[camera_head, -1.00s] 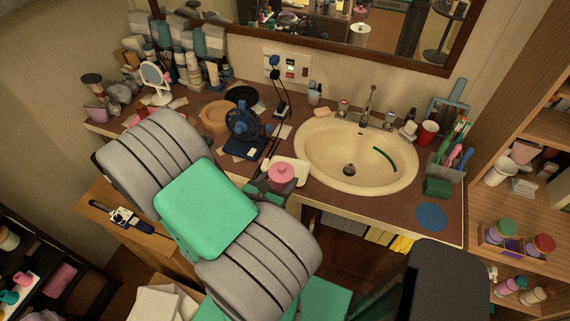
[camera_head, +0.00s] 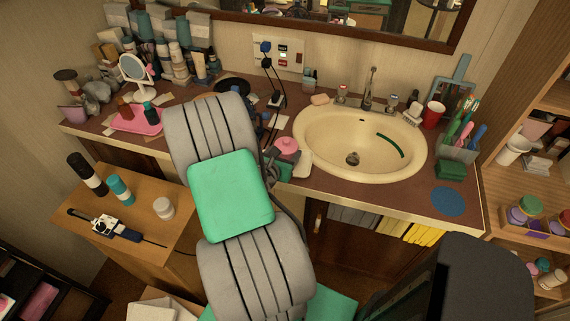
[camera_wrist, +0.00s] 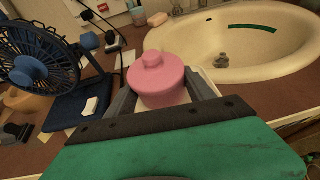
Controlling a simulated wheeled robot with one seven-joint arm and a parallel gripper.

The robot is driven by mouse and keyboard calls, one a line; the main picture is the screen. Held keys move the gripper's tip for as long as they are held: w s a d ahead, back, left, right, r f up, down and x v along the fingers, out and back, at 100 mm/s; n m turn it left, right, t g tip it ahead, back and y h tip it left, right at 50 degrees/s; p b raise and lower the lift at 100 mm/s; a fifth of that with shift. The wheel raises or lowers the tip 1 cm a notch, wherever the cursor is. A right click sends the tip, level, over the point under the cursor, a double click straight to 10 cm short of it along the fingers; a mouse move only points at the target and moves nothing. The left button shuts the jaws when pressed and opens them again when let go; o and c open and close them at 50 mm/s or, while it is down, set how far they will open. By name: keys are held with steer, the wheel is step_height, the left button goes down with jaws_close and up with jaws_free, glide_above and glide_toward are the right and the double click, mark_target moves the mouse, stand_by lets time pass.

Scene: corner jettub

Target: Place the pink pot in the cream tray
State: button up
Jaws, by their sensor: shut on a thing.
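The pink pot (camera_head: 287,147) is lidded and upright, and stands out in the wrist view (camera_wrist: 159,82). My gripper (camera_wrist: 160,95) is shut on it, with one grey finger on each side. In the head view my gripper (camera_head: 278,168) is partly hidden by my arm. The cream tray (camera_head: 302,163) lies on the brown counter just left of the sink. Only its edge shows, beside and below the pot; a strip also shows in the wrist view (camera_wrist: 206,84). I cannot tell whether the pot touches the tray or hangs just above it.
The sink (camera_head: 360,145) is close on the right. A blue fan (camera_wrist: 45,70) stands close on the left in the wrist view. A soap bar (camera_head: 320,99) lies behind. A pink tray (camera_head: 137,122) with bottles is farther left. A blue disc (camera_head: 449,201) lies at the counter's right.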

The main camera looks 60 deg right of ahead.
step_height(320, 180, down, 3)
steer(key=shift+f+b, duration=0.1)
steer(key=shift+b, duration=1.05)
steer(key=shift+a+r, duration=0.1)
steer(key=shift+r, duration=0.1)
steer(key=o, duration=1.4)
